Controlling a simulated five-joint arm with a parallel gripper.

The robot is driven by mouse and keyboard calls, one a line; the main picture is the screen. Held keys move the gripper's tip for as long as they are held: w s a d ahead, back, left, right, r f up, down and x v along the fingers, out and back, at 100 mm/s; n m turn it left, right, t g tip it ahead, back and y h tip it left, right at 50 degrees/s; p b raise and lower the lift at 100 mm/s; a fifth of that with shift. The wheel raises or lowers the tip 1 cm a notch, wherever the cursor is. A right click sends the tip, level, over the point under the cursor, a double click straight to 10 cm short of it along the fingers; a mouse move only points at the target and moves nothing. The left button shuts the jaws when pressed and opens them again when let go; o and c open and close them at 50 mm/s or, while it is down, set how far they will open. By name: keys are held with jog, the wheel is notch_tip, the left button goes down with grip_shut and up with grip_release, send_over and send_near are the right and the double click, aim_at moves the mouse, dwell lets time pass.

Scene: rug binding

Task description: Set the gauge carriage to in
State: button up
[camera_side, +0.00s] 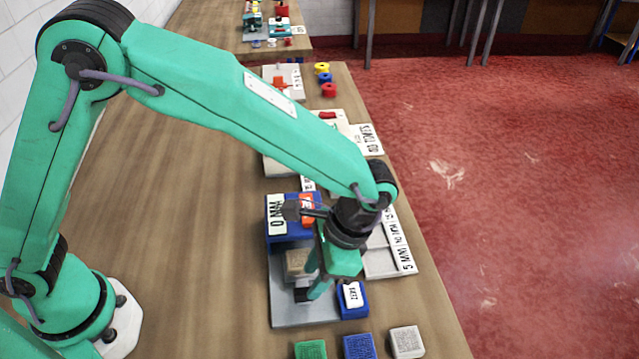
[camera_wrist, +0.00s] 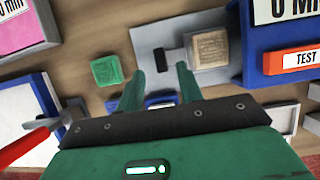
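The gauge is a blue unit (camera_side: 285,238) with a "0 MM" display (camera_side: 277,214) and a red TEST label, on a grey plate (camera_side: 283,305). In the wrist view, its blue housing (camera_wrist: 293,57) is at the right. A beige block (camera_side: 297,262) sits on the plate, and also shows in the wrist view (camera_wrist: 217,49). A dark knob (camera_wrist: 174,56) is beside it; which part is the carriage I cannot tell. My gripper (camera_side: 314,290) is low over the plate, near the knob. In the wrist view, its fingers (camera_wrist: 161,77) are apart with nothing gripped between them.
A blue ZERO box (camera_side: 353,301) stands close right of my gripper. Green (camera_side: 310,349), blue (camera_side: 359,347) and grey (camera_side: 406,342) blocks are at the near edge. A labelled tray (camera_side: 385,262) lies to the right. The table's left side is mostly clear.

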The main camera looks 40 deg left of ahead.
aim_at(305, 290)
jog(key=shift+x, duration=2.2)
jog(key=shift+c, duration=0.3)
grip_shut()
